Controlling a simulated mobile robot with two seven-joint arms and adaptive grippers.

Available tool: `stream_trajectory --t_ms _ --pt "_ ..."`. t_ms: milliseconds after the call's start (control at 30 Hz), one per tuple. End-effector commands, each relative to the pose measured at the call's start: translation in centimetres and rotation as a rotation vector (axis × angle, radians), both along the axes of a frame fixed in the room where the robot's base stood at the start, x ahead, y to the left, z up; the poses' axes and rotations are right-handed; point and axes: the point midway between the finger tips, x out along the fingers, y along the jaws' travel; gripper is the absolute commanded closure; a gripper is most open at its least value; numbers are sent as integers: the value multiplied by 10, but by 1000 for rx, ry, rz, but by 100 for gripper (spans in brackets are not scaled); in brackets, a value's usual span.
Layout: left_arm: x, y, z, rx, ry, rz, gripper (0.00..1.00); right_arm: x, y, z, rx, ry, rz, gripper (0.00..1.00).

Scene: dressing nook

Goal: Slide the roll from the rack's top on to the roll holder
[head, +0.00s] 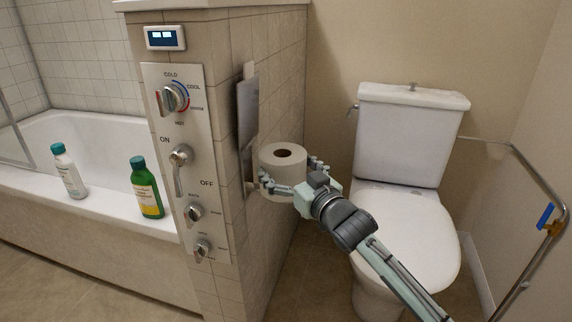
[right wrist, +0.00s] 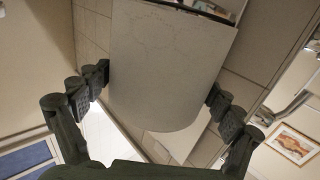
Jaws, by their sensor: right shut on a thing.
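The white toilet roll (head: 282,166) stands upright, its dark core hole facing up, beside the tiled partition wall. My right gripper (head: 294,176) is shut on it from the right, with fingers on both sides. In the right wrist view the roll (right wrist: 170,65) fills the space between the two finger pads (right wrist: 160,95). A grey metal plate (head: 248,112) on the partition, just left of the roll, looks like part of the roll holder; its lower part and any bar are hidden behind the roll or unclear. I cannot make out the rack. My left gripper is not in view.
The toilet (head: 408,140) stands to the right, behind my right arm. A control panel (head: 185,225) with knobs is on the partition's front. Two bottles, one white (head: 69,172) and one green (head: 147,188), stand on the bathtub rim. A metal rail (head: 532,262) is at far right.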

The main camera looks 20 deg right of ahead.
Motion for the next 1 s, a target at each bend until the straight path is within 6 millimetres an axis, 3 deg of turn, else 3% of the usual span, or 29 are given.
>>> stream_trajectory --t_ms 200,233,267,1000 --pt "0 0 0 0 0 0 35 0 0 0 0 -2 0 39" --pt "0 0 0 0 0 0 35 0 0 0 -1 -2 0 4" --pt "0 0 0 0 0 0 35 0 0 0 -1 -2 0 0" --pt "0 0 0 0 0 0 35 0 0 0 -1 0 0 0"
